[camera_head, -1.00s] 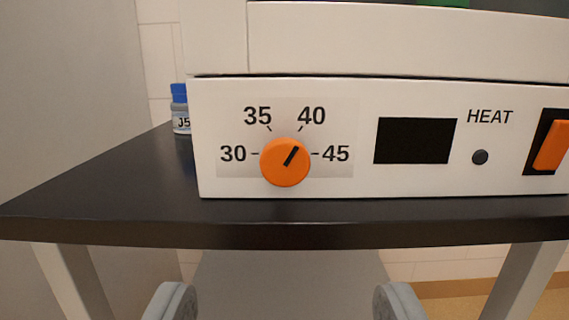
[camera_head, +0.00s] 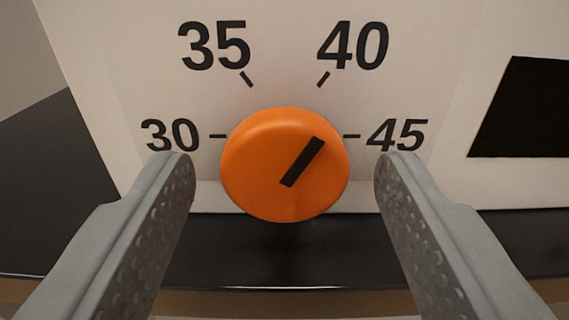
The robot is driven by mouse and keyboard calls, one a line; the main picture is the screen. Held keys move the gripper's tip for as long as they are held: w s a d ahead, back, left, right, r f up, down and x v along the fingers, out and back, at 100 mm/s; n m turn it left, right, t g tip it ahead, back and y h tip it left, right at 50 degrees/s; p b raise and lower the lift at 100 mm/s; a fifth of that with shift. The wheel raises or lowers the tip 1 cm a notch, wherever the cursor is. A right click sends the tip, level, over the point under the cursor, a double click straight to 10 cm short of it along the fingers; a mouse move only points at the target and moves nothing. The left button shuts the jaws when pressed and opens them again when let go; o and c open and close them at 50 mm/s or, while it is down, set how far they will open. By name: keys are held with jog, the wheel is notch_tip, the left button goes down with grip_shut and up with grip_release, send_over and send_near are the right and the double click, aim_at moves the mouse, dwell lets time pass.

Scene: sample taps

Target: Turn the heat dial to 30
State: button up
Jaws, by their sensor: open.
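The orange heat dial (camera_head: 262,185) is in the middle of the camera view, on the white front panel. Its black pointer mark slants up and right, toward the 40 tick. The marks 30 (camera_head: 171,135), 35 (camera_head: 214,45), 40 (camera_head: 353,45) and 45 (camera_head: 397,135) are printed around it. My gripper (camera_head: 284,168) is open, with one finger to the left of the dial and one to the right. Clear gaps show between both fingers and the dial. The fingertips partly cover the lower edges of the 30 and 45.
A black display window (camera_head: 525,110) is at the right on the panel. The dark tabletop (camera_head: 290,255) runs below the panel, and more of it shows at the left. The panel around the dial is flat and free of other knobs.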

jog(key=c, duration=1)
jog(key=shift+o, duration=0.2)
jog(key=shift+n, duration=0.4)
jog(key=n, duration=0.3)
jog(key=shift+n, duration=0.4)
jog(key=n, duration=1.2)
jog(key=shift+d+n, duration=0.1)
jog(key=shift+n, duration=0.2)
jog(key=n, duration=0.6)
jog(key=shift+n, duration=0.3)
